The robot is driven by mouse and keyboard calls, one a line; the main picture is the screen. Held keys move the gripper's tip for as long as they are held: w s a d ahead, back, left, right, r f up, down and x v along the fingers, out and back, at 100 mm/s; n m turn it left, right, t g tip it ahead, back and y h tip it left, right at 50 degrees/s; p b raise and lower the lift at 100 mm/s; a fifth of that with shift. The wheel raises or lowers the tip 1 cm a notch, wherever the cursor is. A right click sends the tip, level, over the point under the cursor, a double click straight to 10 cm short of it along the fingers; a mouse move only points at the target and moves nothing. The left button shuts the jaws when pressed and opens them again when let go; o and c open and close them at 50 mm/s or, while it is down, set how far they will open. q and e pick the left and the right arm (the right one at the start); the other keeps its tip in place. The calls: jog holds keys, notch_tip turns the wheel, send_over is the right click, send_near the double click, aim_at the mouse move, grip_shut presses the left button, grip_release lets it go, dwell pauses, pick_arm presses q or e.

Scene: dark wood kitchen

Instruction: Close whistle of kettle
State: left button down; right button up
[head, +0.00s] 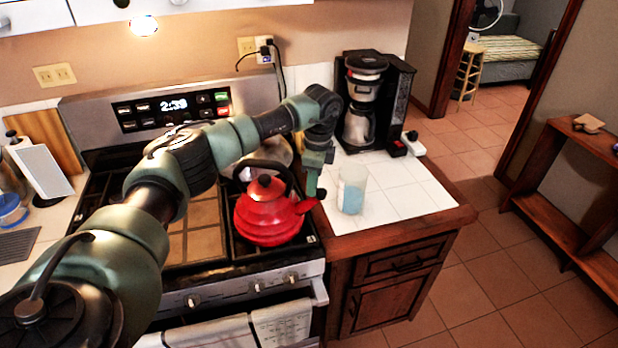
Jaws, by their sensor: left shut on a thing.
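A red kettle (268,217) with a black arched handle stands upright on the right front part of the stove. Its spout points right, and the tip with the whistle (308,203) is partly hidden by my gripper. My left arm reaches in from the left, over the stove and behind the kettle. My left gripper (315,190) points down at the spout tip, with its fingers closed there on the whistle. The fingertips are small in view. My right gripper is not visible.
A clear cup with blue content (351,190) stands on the white tiled counter (399,196), just right of my gripper. A coffee maker (366,105) stands behind. Towels hang at the oven front.

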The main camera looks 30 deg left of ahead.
pick_arm(q)
jog(key=y, duration=0.1)
jog(key=y+b, duration=0.1)
jog(key=d+g, duration=0.1)
jog(key=shift+w+f+y, duration=0.2)
jog(key=shift+f+y, duration=0.05)
jog(key=shift+y, duration=0.15)
jog(key=g+y+b, duration=0.1)
jog(key=b, duration=0.1)
jog(key=d+y+b, duration=0.1)
jog(key=y+b, duration=0.1)
jog(key=shift+f+g, duration=0.35)
jog(key=shift+g, duration=0.05)
jog(key=shift+a, duration=0.1)
jog(key=c, duration=1.4)
grip_release()
jog(key=shift+c, duration=0.2)
jog(key=shift+a, duration=0.15)
jog(key=shift+r, duration=0.1)
